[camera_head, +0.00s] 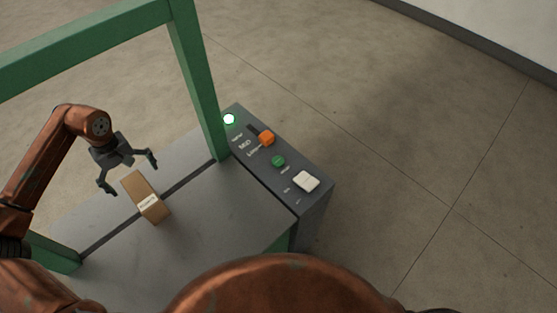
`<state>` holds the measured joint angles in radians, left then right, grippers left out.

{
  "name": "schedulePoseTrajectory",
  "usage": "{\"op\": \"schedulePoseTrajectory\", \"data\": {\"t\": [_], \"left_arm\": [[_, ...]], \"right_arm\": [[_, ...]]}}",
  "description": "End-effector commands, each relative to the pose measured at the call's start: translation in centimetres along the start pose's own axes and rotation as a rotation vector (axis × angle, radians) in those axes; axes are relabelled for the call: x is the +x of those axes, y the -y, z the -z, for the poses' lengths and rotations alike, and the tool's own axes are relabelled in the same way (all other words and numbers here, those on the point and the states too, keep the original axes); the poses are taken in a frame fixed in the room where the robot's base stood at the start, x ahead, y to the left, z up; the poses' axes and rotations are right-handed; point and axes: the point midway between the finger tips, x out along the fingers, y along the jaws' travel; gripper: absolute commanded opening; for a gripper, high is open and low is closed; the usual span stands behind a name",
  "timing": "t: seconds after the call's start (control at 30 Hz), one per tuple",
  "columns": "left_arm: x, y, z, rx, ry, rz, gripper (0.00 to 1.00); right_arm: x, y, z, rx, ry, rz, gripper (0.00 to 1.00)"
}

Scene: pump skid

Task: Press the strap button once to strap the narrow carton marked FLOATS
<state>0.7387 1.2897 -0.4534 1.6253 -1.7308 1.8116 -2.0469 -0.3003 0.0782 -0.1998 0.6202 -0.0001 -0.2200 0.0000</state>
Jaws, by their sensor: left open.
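The narrow brown carton (140,188) lies on the grey strapping table, across the dark slot, with a white label facing me whose small print I cannot read for certain. My left gripper (130,177) is open and empty, above and just behind the carton, its fingers spread. The control panel (314,205) runs along the table's right side. The panel's lettering is too small to read surely. My right gripper is not in view.
A green frame (195,75) arches over the table (215,235), one post standing beside the panel near the lamp. The dark slot (185,182) crosses the table under the arch. The floor to the right of the panel is clear.

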Motion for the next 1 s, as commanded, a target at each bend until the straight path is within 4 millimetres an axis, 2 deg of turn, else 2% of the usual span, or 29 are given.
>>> {"op": "schedulePoseTrajectory", "data": {"t": [0.07, 0.5, 1.0], "left_arm": [[0.00, 0.00, 0.00, 0.000, 0.000, 0.000, 0.95], [0.00, 0.00, 0.00, 0.000, 0.000, 0.000, 0.95], [0.00, 0.00, 0.00, 0.000, 0.000, 0.000, 0.95]], "right_arm": [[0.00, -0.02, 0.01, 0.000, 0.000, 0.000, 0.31], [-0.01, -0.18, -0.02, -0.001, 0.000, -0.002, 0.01], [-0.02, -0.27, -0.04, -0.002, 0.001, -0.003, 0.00]]}}
